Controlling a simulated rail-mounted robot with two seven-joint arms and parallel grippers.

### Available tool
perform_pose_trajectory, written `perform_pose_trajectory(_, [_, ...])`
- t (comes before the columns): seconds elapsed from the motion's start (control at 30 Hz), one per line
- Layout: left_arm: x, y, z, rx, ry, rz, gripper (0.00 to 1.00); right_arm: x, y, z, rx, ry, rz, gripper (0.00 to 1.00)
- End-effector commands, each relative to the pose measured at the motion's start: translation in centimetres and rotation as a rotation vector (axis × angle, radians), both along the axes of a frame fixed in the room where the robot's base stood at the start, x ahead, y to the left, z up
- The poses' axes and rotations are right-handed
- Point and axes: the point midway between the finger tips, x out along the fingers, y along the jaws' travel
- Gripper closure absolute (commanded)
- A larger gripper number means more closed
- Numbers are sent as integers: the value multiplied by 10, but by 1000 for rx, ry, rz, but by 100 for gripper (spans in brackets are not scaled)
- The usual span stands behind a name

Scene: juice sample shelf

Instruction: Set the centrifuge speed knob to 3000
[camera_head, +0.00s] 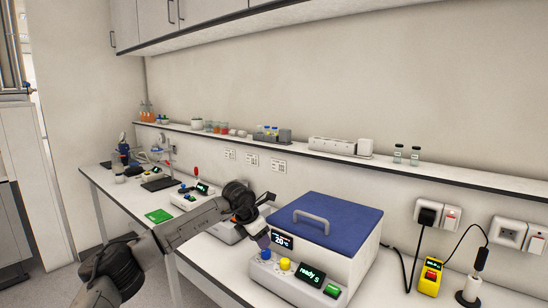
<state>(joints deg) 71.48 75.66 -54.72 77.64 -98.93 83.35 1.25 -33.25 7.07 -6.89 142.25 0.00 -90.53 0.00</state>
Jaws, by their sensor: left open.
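The centrifuge (345,262) is a white box with a blue lid (325,218) and a grey handle, standing on the bench at centre right. The lid is down. Its upper display (282,241) reads about 20°C and its lower display (309,275) reads "ready S". On the sloped front panel are a blue-and-white knob (265,254), a yellow knob (284,264) and a green button (331,290). Knob markings are too small to read. My right gripper is out of view.
A wall shelf (440,178) with jars, vials and racks runs behind. Other instruments and a green pad (158,216) lie on the left bench.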

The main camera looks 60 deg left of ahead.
Motion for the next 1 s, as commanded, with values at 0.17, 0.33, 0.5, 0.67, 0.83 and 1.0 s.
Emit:
perform_pose_trajectory(0.17, [-13, 0, 36, 0, -3, -1, 56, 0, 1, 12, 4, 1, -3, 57])
perform_pose_trajectory(0.33, [-26, -1, 66, -1, -3, 0, 56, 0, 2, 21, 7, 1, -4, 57])
perform_pose_trajectory(0.5, [-21, -2, 83, 32, -75, -77, 56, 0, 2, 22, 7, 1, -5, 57])
perform_pose_trajectory(0.67, [3, -5, 98, 71, -251, -172, 56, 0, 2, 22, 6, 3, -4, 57])
perform_pose_trajectory(0.83, [25, -15, 119, 57, -441, -234, 56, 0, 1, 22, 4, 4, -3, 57])
perform_pose_trajectory(1.0, [42, -24, 143, 28, -635, -271, 56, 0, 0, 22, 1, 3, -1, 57])
